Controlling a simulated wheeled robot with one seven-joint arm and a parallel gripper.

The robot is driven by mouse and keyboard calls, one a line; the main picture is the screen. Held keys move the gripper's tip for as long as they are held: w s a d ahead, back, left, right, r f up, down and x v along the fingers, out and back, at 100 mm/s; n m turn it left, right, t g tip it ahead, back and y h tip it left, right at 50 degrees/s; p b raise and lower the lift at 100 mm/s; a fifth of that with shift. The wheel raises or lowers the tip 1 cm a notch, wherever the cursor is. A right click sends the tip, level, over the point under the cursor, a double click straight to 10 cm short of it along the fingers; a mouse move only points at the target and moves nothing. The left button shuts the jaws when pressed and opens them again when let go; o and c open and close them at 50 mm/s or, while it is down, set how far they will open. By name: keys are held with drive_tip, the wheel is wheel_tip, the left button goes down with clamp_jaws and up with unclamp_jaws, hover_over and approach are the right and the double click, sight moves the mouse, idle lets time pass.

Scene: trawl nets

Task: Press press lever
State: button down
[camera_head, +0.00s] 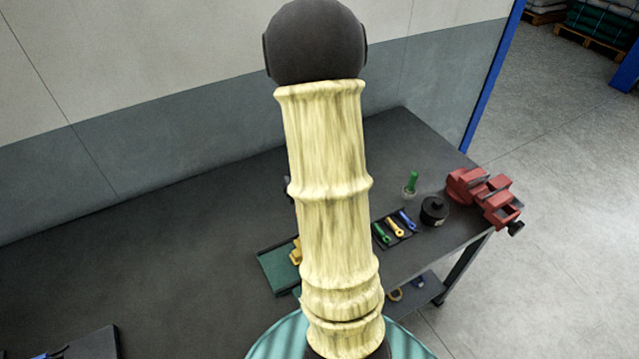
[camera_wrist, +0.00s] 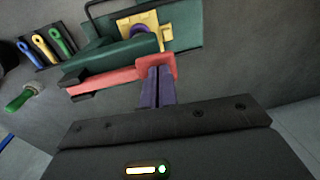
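The wrist view shows a press with a green body (camera_wrist: 112,57), a yellow part (camera_wrist: 147,26) holding a purple ring, and a red lever (camera_wrist: 112,80) with a wider red end. My gripper (camera_wrist: 157,72) has its two purple fingers together with nothing visible between them. The fingertips overlap the lever's red end in the picture; I cannot tell if they touch it. In the head view my arm hides the gripper, the lever and most of the press. Only part of the green base (camera_head: 278,270) and a bit of yellow show beside my arm.
The dark workbench (camera_head: 180,230) stands against a wall. To the right are a tray (camera_head: 392,240) of blue, yellow and green tools, a black round container (camera_head: 434,211), a green-handled tool (camera_head: 411,183) and a red vise (camera_head: 485,195). A dark object (camera_head: 90,345) lies front left.

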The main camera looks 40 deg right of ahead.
drive_tip(key=shift+s+a+r+p, duration=0.1)
drive_tip(key=shift+a+r+p, duration=0.05)
drive_tip(key=shift+p, duration=0.25)
wheel_tip(320, 180, up, 14)
drive_tip(key=shift+d, duration=0.35)
drive_tip(key=shift+f, duration=0.2)
idle(0.4)
